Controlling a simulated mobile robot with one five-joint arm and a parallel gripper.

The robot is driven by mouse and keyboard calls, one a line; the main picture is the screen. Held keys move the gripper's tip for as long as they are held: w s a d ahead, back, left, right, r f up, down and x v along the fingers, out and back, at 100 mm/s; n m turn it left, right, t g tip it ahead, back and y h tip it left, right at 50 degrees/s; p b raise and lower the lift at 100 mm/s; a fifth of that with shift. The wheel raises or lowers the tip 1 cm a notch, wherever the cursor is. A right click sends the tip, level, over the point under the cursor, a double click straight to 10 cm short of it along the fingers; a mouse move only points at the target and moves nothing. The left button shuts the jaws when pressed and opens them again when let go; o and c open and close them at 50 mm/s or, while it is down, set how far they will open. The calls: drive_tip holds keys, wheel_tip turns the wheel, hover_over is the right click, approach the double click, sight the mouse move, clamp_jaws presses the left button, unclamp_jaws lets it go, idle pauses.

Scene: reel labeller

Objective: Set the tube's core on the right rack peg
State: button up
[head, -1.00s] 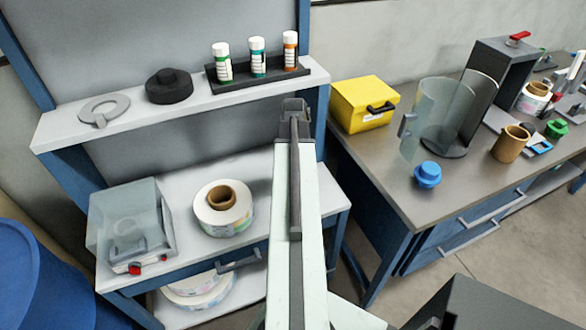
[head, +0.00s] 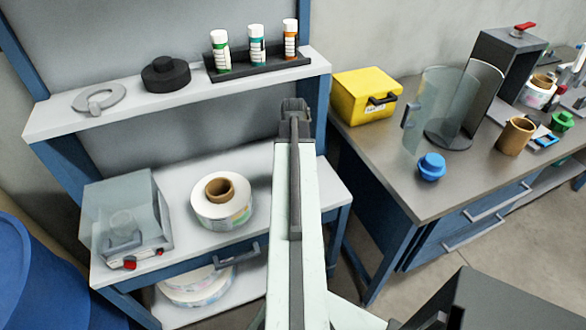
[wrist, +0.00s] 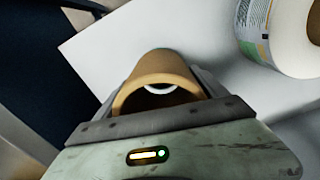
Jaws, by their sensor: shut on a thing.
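My gripper (wrist: 160,100) is shut on a brown cardboard core (wrist: 158,66), seen in the wrist view. The jaws grip the core from both sides, and I look into its open end, where a pale ring shows inside. A white shelf surface lies beyond the core; the gap between them cannot be told. In the head view my arm hides the gripper and the held core. I cannot make out the right rack peg in either view.
A label roll (head: 222,201) sits on the lower white shelf, also in the wrist view (wrist: 278,35). A clear-lidded box (head: 128,215) stands left of it. Above, a rack (head: 262,68) holds capped tubes. The right bench carries a yellow box (head: 352,108), blue knob (head: 431,167) and brown cylinder (head: 516,136).

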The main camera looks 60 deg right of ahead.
drive_tip(key=shift+f+b, duration=1.95)
drive_tip(key=shift+f, duration=0.15)
drive_tip(key=o, duration=1.3)
drive_tip(key=shift+r, duration=0.1)
wheel_tip(320, 180, up, 8)
drive_tip(key=p, duration=0.8)
